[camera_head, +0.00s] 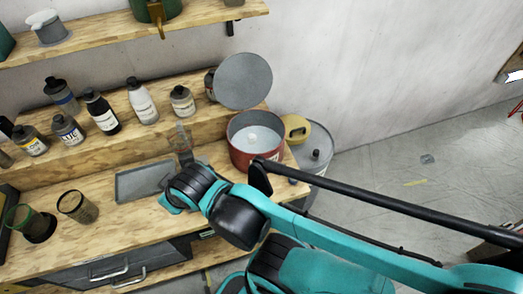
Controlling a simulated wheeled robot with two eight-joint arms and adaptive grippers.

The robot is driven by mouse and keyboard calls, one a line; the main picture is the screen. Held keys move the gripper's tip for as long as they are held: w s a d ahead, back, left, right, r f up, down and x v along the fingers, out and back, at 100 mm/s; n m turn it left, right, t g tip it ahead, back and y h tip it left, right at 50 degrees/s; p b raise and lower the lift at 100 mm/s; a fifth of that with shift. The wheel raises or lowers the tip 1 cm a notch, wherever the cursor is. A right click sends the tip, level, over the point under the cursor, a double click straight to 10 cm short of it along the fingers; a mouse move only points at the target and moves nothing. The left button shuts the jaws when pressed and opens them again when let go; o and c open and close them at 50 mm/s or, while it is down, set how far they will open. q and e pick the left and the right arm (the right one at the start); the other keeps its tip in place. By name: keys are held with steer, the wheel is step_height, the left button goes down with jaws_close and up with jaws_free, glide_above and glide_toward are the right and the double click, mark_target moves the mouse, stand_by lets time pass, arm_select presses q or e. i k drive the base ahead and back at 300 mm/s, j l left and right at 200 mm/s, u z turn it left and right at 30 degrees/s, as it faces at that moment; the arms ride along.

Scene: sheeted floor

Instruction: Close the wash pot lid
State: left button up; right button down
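The wash pot (240,154) is a round red pot on the wooden bench, with a grey interior and a small white piece inside. Its round grey lid (243,80) stands raised, nearly upright, at the pot's back edge, so the pot is open. A teal and black arm of mine comes in from the lower right, and its wrist is in front of the bench, left of the pot. A thin grey part above that wrist seems to be my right gripper (183,145). It is apart from the pot and lid, and its fingers are too unclear to judge. My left gripper is not in view.
Several bottles (142,100) stand on the raised step left of the lid. A grey tray (142,181) and cups (77,207) are on the lower bench. A grey drum (318,165) and a yellow item (297,129) are right of the pot. Open floor lies further right.

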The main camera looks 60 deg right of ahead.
mark_target(243, 81)
steer(key=k+z, duration=0.2)
steer(key=z, duration=1.65)
